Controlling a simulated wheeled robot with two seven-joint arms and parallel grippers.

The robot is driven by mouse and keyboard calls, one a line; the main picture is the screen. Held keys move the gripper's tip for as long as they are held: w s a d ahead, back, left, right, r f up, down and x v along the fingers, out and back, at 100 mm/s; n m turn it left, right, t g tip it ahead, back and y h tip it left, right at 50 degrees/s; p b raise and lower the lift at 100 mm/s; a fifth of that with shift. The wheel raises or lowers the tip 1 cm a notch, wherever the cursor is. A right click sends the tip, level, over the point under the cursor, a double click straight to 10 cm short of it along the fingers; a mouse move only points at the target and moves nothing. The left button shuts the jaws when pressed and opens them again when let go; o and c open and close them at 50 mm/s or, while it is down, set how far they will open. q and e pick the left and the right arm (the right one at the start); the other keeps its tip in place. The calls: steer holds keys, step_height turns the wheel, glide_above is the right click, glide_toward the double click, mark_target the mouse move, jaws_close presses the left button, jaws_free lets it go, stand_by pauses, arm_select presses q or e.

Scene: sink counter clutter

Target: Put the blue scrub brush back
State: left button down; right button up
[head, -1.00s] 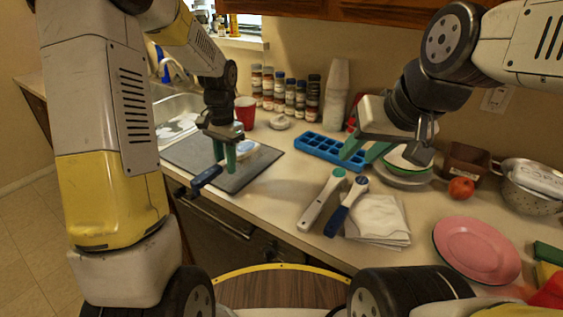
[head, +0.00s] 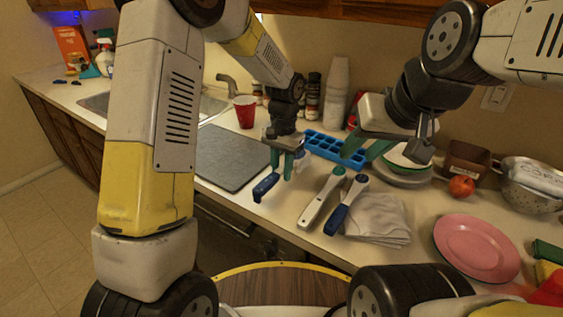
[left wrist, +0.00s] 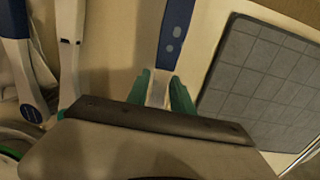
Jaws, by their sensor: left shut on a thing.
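The blue scrub brush has a dark blue handle (head: 266,187) and a pale head, mostly hidden behind the fingers. My left gripper (head: 288,165) is shut on it and holds it above the counter, just right of the grey mat. In the left wrist view, the blue handle (left wrist: 176,35) extends away from the green fingers (left wrist: 161,90), which close around its white neck. My right gripper (head: 366,150) is open and empty, its fingers apart near the blue ice tray and the stacked bowls.
A white-and-green handled tool (head: 322,201) and a blue-and-white one (head: 346,206) lie beside a folded cloth (head: 378,218). The grey mat (head: 232,158) is bare. A red cup (head: 245,111), blue ice tray (head: 334,147) and pink plate (head: 476,248) stand around.

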mark_target(282, 167)
arm_select(q)
steer(key=shift+f, duration=0.7)
steer(key=shift+f, duration=0.1)
steer(key=c, duration=1.1)
jaws_free()
steer(key=r, duration=1.2)
steer(key=shift+w+d, duration=0.15)
steer(key=shift+w, duration=0.05)
steer(key=s+a+r+n+t+h, duration=0.1)
steer(key=s+a+r+n+t, duration=0.1)
steer(key=s, duration=0.5)
steer(key=s+a+r+n+t, duration=0.2)
steer(key=s+a+r, duration=0.2)
steer(key=s+a, duration=0.3)
steer(key=s+a+r+n+t+h, duration=0.1)
steer(key=s+a+r+n+t, duration=0.1)
steer(key=s+a+r, duration=0.2)
steer(key=s+a, duration=0.1)
steer(key=s, duration=0.2)
steer(key=shift+s+a+t+h, duration=0.2)
steer(key=shift+t+h, duration=0.1)
